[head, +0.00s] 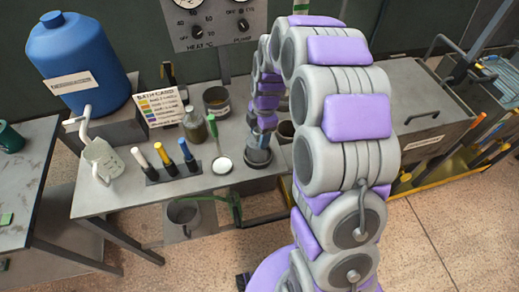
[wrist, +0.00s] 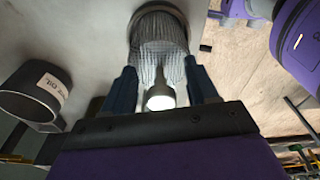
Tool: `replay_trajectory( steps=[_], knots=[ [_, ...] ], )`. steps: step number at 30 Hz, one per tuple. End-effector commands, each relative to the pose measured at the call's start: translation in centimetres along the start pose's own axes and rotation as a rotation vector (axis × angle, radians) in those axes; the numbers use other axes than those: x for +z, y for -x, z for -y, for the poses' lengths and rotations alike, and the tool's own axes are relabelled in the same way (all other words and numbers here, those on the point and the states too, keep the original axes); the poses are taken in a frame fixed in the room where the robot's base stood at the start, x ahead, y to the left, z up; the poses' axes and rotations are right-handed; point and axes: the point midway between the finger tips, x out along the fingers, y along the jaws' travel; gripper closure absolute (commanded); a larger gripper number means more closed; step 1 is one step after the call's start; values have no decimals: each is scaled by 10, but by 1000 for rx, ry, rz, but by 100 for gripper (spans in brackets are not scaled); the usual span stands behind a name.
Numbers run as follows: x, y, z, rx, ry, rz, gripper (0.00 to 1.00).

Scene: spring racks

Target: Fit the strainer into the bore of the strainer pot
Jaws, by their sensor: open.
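The strainer (wrist: 160,35) shows in the wrist view as a grey mesh cylinder with a pale round knob (wrist: 160,97). My gripper (wrist: 163,86) has its dark blue fingers apart, one on each side of the knob. In the head view my gripper (head: 263,139) points down at a dark grey round pot (head: 258,158) near the front right of the bench, which appears to be the strainer pot. My fingers and wrist hide much of its opening. I cannot tell how deep the strainer sits in the bore.
A labelled cup (wrist: 35,98) is close on the left in the wrist view. A blue jug (head: 75,60) stands behind.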

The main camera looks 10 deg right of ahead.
Motion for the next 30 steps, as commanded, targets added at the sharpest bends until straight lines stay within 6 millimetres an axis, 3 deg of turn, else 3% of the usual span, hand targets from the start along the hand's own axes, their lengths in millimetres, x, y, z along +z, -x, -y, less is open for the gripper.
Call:
replay_trajectory(
  steps=[5,23,30],
  knots=[
    [-2,0,0,1,1,2,42],
    [0,1,0,2,1,1,98],
    [0,1,0,2,1,1,100]
  ],
)
